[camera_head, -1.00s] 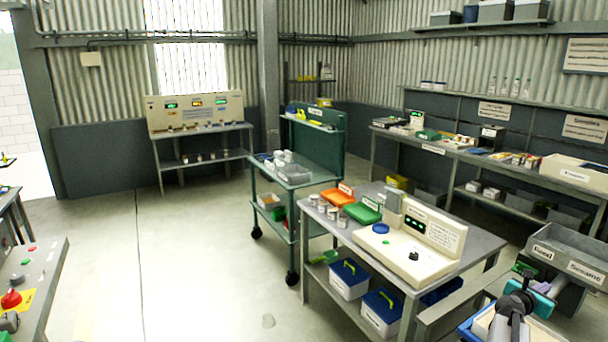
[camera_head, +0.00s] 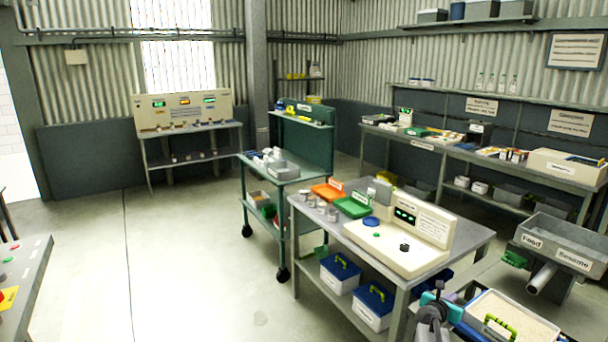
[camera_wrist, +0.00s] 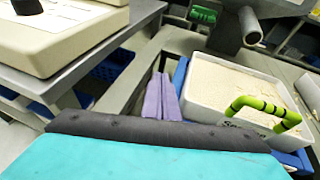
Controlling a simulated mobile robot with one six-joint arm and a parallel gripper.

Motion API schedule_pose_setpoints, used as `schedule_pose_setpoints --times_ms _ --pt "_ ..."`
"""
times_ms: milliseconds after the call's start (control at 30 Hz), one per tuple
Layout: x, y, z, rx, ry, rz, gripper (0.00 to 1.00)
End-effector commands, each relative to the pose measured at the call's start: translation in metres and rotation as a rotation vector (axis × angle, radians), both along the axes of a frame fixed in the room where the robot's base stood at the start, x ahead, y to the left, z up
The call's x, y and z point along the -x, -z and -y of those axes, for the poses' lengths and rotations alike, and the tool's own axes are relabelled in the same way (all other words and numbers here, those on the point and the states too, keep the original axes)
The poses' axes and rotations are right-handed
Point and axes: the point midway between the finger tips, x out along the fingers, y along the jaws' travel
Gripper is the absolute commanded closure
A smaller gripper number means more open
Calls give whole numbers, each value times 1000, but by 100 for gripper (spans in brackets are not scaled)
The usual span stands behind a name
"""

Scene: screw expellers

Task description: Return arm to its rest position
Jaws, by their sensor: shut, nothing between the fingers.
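My gripper shows in the wrist view with its two purple fingers (camera_wrist: 162,98) together and nothing between them. In the head view my arm's dark joint and teal part are at the bottom right, close to the front corner of the work table (camera_head: 468,240). The fingers are hard to make out there. In the wrist view the fingers point at the gap between that table and a white tub of pale grain (camera_wrist: 245,88) with a green and black handle. The tub (camera_head: 510,318) also shows in the head view.
A cream control box (camera_head: 395,242) stands on the table, with lidded bins (camera_head: 340,272) below. A grey Feed and Sesame hopper (camera_head: 565,240) stands at right. A green cart (camera_head: 280,170) is behind. The floor (camera_head: 190,260) at left centre is clear.

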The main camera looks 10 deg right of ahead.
Motion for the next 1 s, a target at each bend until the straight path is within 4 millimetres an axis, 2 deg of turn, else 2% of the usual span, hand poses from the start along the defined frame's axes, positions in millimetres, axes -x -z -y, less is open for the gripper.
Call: schedule_pose_setpoints --times_ms 33,200,467,767,1000 --pt "-5 20 -20 -21 -16 -9 100" --pt "-14 75 -77 -100 -45 -26 100" --pt "-6 159 -164 -261 -27 -27 100" --pt "35 254 -261 -491 97 -12 100" --pt "96 325 -335 -684 293 5 100"
